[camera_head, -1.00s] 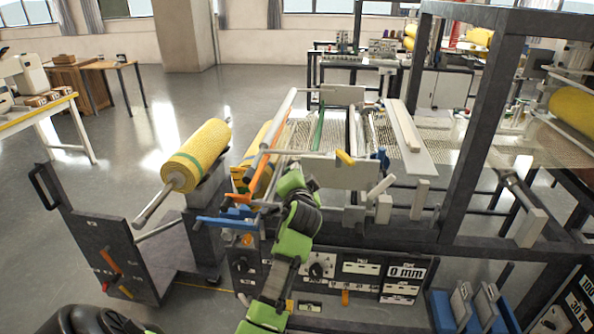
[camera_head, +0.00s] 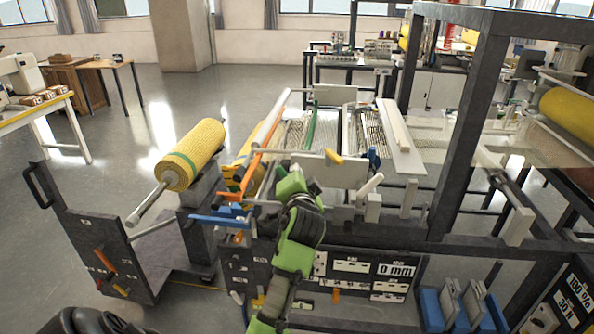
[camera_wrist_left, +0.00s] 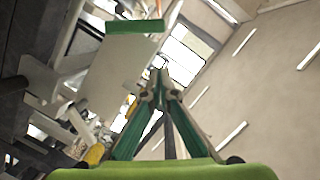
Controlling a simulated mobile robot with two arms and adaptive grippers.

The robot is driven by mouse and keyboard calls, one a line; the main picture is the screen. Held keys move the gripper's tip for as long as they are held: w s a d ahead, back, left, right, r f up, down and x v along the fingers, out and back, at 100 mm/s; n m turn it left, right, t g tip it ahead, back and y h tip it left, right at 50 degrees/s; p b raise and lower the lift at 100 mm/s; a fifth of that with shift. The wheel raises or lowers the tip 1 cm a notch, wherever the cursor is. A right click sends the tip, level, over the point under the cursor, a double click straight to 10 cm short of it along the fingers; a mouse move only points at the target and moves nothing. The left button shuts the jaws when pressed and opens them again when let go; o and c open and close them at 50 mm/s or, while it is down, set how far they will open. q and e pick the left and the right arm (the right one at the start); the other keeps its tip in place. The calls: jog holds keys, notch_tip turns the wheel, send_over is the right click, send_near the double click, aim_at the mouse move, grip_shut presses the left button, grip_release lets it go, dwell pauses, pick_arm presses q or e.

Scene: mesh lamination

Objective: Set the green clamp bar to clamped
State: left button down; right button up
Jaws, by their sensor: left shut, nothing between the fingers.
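The green clamp bar (camera_head: 311,126) is a thin bar across the mesh web, beyond the white end plate of the machine. In the left wrist view a green bar (camera_wrist_left: 137,27) shows near the top, beyond the fingertips, with a gap between. My left gripper (camera_head: 279,170) is at the near side of the machine, in front of the bar and apart from it. In the left wrist view its fingers (camera_wrist_left: 160,78) meet at the tips, with nothing between them. The wrist hides part of the machine's near side. My right gripper is not in view.
An orange bar (camera_head: 258,152) and a blue bar (camera_head: 220,219) lie close left of my left gripper. A yellow mesh roll (camera_head: 190,158) is further left. A yellow-ended handle (camera_head: 333,156) and a white end plate (camera_head: 338,175) stand close to the right.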

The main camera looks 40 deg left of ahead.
pick_arm(q)
jog(key=v, duration=0.4)
jog(key=shift+w+d+b, duration=0.2)
jog(key=shift+d+b, duration=0.05)
jog(key=shift+b, duration=0.1)
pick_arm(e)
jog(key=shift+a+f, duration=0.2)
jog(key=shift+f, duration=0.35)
pick_arm(q)
jog(key=shift+d+r, duration=0.1)
